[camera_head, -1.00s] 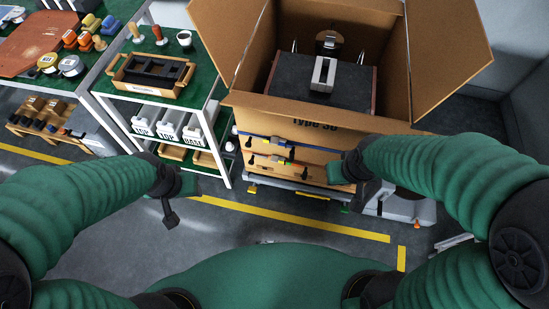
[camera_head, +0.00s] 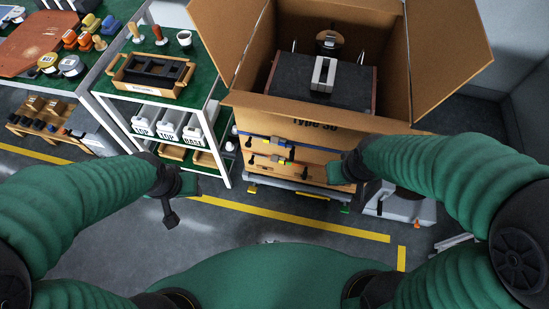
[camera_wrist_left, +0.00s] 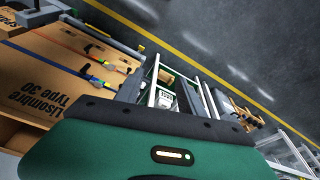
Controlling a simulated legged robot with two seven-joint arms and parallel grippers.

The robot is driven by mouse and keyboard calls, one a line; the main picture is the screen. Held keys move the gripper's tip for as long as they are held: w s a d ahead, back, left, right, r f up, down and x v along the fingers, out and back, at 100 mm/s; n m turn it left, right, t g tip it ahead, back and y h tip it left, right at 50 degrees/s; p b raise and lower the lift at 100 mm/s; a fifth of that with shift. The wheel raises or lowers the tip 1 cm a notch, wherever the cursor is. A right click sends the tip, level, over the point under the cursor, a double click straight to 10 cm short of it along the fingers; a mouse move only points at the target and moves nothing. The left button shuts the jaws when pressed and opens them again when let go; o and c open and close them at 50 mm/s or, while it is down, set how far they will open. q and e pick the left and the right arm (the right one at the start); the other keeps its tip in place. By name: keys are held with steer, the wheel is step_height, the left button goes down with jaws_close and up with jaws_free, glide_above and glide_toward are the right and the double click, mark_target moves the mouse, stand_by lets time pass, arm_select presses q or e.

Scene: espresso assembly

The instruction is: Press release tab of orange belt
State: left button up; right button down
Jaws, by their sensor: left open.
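The orange belt (camera_head: 290,163) runs across the lower front of the big cardboard box (camera_head: 312,142), with a dark buckle piece near its left end. In the left wrist view the orange belt (camera_wrist_left: 74,28) crosses the box side, beyond the blue one. Its release tab is too small to make out. My left gripper (camera_head: 170,219) hangs over the floor, left of the box and apart from the belt, open and empty. My right gripper (camera_head: 338,172) is at the box's lower right front, right of the belt buckles; its fingers are too unclear to read.
A blue belt (camera_head: 272,142) lies just above the orange one. The open box holds a dark machine (camera_head: 318,84). A green-topped shelf cart (camera_head: 205,112) with bottles stands left of the box. The floor in front, with its yellow line (camera_head: 290,218), is clear.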

arm_select(q)
steer(key=shift+c, duration=0.4)
stand_by(0.3)
jaws_close()
stand_by(1.5)
